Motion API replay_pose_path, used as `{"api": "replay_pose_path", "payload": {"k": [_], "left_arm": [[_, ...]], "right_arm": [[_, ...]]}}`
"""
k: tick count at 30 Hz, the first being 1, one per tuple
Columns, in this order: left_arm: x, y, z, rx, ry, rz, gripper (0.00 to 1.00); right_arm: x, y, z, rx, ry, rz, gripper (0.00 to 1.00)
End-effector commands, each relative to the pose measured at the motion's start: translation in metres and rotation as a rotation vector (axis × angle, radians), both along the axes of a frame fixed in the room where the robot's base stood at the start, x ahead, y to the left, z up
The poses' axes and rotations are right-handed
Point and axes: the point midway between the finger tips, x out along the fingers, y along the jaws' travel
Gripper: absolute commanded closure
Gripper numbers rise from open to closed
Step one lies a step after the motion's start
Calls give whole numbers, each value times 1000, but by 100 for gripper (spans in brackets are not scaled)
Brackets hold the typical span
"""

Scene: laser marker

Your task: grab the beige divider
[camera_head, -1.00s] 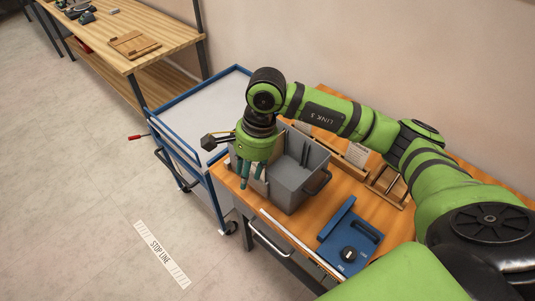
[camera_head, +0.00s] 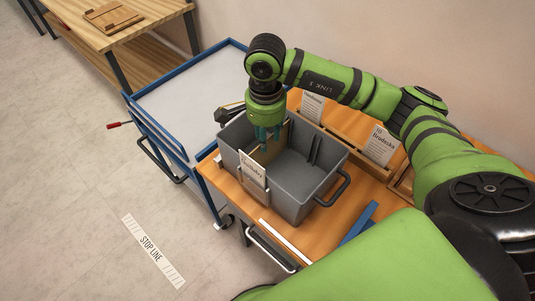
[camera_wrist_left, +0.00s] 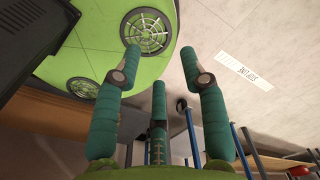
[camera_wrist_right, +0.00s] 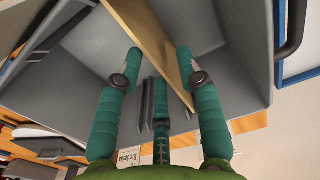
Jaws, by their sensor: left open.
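The beige divider (camera_head: 266,156) stands upright inside the grey crate (camera_head: 303,205), partly hidden behind my right gripper. My right gripper (camera_head: 266,138) is over the crate with its fingers pointing down at the divider's top. In the right wrist view, the divider (camera_wrist_right: 152,35) runs diagonally between the spread fingertips of my right gripper (camera_wrist_right: 159,54). It passes close to the right-hand finger; contact cannot be told. The left gripper (camera_wrist_left: 161,52) shows only in the left wrist view, open and empty.
The crate stands on a wooden table with a white label (camera_head: 252,170) on its near side. A long wooden holder with label cards (camera_head: 380,146) lies behind it. A blue cart (camera_head: 190,95) stands to the left. A blue object (camera_head: 360,222) lies at the front right.

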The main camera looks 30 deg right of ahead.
Motion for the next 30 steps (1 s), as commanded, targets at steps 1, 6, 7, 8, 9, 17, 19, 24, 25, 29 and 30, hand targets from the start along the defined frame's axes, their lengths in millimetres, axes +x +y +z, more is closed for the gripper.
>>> {"api": "replay_pose_path", "payload": {"k": [1,6,7,8,9,17,19,24,25,29,30], "left_arm": [[5,0,6,-1,-10,0,58],[41,-6,22,-11,-67,1,58],[46,-8,26,-14,-76,1,58],[50,-10,31,-17,-82,2,58],[54,-13,36,-21,-88,3,58],[42,-18,41,-27,-68,6,58],[36,-18,40,-26,-59,6,58],[30,-16,39,-22,-48,6,58],[30,-15,39,-21,-49,6,58],[30,-13,39,-18,-49,5,58],[30,-12,39,-18,-49,5,58]], "right_arm": [[-1,0,-3,1,6,0,63],[-3,-2,-19,1,8,0,63],[-3,-3,-23,1,8,0,63],[-4,-4,-27,0,9,-1,63],[-4,-5,-33,0,9,-1,63],[-2,-5,-63,2,2,1,63],[-2,-5,-64,2,1,1,63],[-2,-5,-64,1,0,1,79],[-2,-5,-64,1,0,1,91],[-2,-6,-64,1,0,1,100],[-2,-6,-63,1,1,1,100]]}}
